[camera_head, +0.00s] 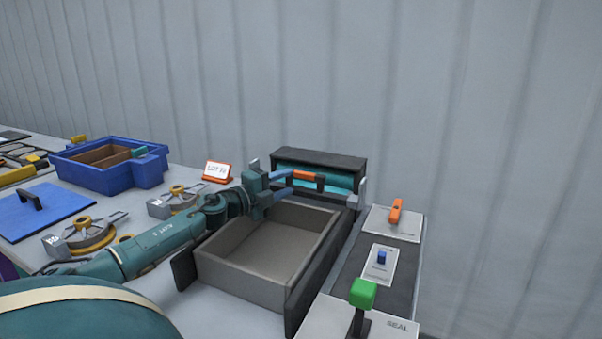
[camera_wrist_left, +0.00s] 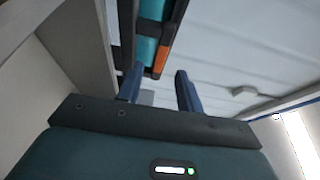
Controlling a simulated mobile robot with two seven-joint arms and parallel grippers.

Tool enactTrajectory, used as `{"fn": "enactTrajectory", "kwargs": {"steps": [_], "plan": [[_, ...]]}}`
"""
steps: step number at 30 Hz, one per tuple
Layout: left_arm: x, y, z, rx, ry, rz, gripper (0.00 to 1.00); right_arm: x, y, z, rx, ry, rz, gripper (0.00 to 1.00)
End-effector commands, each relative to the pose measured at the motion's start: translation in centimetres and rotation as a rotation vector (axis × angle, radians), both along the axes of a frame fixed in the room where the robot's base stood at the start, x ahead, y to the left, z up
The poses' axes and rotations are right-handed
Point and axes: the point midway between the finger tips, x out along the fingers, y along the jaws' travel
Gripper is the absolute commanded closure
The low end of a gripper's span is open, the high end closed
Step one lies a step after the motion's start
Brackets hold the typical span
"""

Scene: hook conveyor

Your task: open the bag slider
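The slider shows as an orange piece (camera_head: 304,175) with a dark end, in front of a dark frame (camera_head: 318,157) that holds teal bag material (camera_head: 340,181). The orange piece also shows in the left wrist view (camera_wrist_left: 161,60), close to the fingertips. My left gripper (camera_head: 290,182) reaches in from the left, its blue fingers at the left end of the orange piece. In the wrist view my left gripper (camera_wrist_left: 159,70) has its fingers apart, with the orange just beyond the gap; contact cannot be told. My right gripper is not in view.
An empty grey tray (camera_head: 226,273) lies below my left arm. To the right, panels carry an orange lever (camera_head: 396,211), a blue switch (camera_head: 381,258) and a green-topped SEAL lever (camera_head: 363,293). A LOT sign (camera_head: 217,171) and blue bin (camera_head: 108,178) stand to the left.

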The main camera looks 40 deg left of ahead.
Motion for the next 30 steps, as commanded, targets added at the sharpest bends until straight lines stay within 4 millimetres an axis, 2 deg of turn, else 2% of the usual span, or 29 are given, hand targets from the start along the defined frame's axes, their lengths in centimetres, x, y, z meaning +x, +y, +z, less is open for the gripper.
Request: {"fn": "enactTrajectory", "kwargs": {"steps": [8,21,30], "plan": [[1.6,0.0,0.1,-0.003,-0.004,0.002,0.64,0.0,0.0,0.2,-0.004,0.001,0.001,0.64],[6.3,-0.5,0.1,-0.003,-0.003,0.001,0.64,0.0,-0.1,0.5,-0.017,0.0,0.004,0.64],[7.5,-0.6,0.0,0.0,0.0,0.0,0.64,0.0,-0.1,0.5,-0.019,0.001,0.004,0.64]]}}
